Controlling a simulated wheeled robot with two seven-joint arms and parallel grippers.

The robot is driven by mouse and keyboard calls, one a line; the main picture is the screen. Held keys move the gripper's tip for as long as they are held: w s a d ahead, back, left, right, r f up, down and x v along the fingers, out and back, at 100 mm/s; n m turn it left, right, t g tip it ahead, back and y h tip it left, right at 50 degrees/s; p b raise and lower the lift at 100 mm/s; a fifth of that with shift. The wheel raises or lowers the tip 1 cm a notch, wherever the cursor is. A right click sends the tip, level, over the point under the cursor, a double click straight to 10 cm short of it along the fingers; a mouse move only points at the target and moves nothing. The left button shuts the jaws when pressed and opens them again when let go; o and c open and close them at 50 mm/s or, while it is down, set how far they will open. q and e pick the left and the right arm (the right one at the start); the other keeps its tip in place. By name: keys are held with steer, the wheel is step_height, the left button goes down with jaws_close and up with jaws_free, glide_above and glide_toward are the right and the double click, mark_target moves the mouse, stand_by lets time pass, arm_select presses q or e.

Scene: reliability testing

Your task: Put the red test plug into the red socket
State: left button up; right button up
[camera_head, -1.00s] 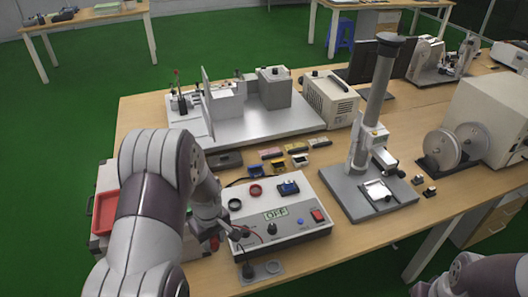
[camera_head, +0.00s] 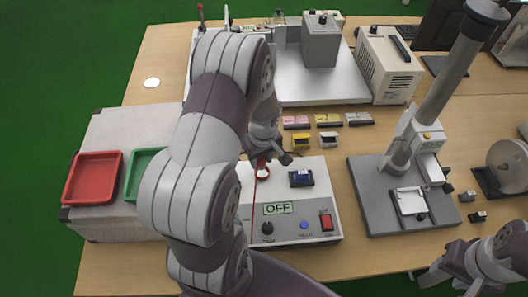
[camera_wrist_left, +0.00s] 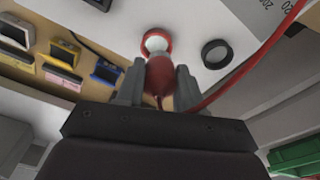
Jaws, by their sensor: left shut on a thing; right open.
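The red test plug (camera_wrist_left: 160,76) is between the two fingers of my left gripper (camera_wrist_left: 158,84), which is shut on it. A red wire (camera_wrist_left: 232,80) trails from it. The red socket (camera_wrist_left: 145,46), a red ring with a pale centre, lies directly in front of the plug's tip. The tip overlaps the ring's near edge in the wrist view; I cannot tell whether it is inside. In the head view my left gripper (camera_head: 268,160) is over the sockets, beside the red socket (camera_head: 263,174). My right gripper (camera_head: 432,277) is open and empty at the lower right.
The test box (camera_head: 322,240) shows OFF and has a red switch (camera_head: 326,222). A black socket (camera_wrist_left: 215,54) sits right of the red one. A red tray (camera_head: 92,178) stands left.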

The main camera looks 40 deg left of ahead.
mark_target(263, 166)
arm_select(q)
steer(key=f, duration=0.1)
steer(key=w+f+b, duration=0.1)
steer(key=f, duration=0.1)
steer(key=shift+f+b, duration=0.1)
steer(key=shift+b, duration=0.2)
steer(key=shift+f, duration=0.15)
steer(key=shift+s, duration=0.25)
steer(key=shift+w, duration=0.1)
arm_select(e)
steer(key=f, duration=0.2)
steer(key=shift+w+f, duration=0.35)
steer(key=shift+f, duration=0.05)
steer(key=shift+w, duration=0.1)
arm_select(q)
steer(key=shift+d, duration=0.1)
steer(key=shift+f+b, duration=0.55)
arm_select(e)
steer(key=shift+f, duration=0.45)
arm_select(q)
steer(key=o, duration=0.8)
steer(key=shift+c, duration=0.2)
